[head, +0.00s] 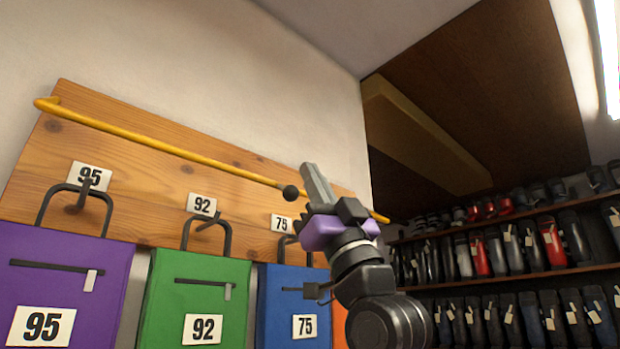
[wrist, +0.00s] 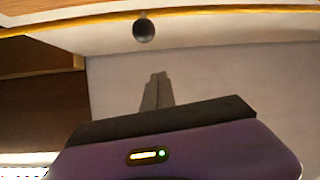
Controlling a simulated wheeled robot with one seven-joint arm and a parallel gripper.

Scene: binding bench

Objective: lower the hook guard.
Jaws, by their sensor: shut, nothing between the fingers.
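The hook guard is a long yellow bar (head: 160,145) that runs along the upper part of a wooden board (head: 130,130), above the bags' hooks. A dark round knob (head: 291,192) sits on the bar towards its right part. My gripper (head: 311,168) is shut and empty, its fingers pointing up just right of the knob in the head view. In the wrist view the bar (wrist: 230,14) crosses the top and the knob (wrist: 144,31) hangs beyond my fingertips (wrist: 157,76), with a visible gap. My gripper hides part of the bar's right portion in the head view.
Purple (head: 60,275), green (head: 195,295) and blue (head: 290,300) bags hang from the board, with number plates 95, 92 and 75. An orange one (head: 339,325) shows partly behind my arm. Shelves (head: 500,280) of shoes stand at the right. A beam (head: 420,130) is overhead.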

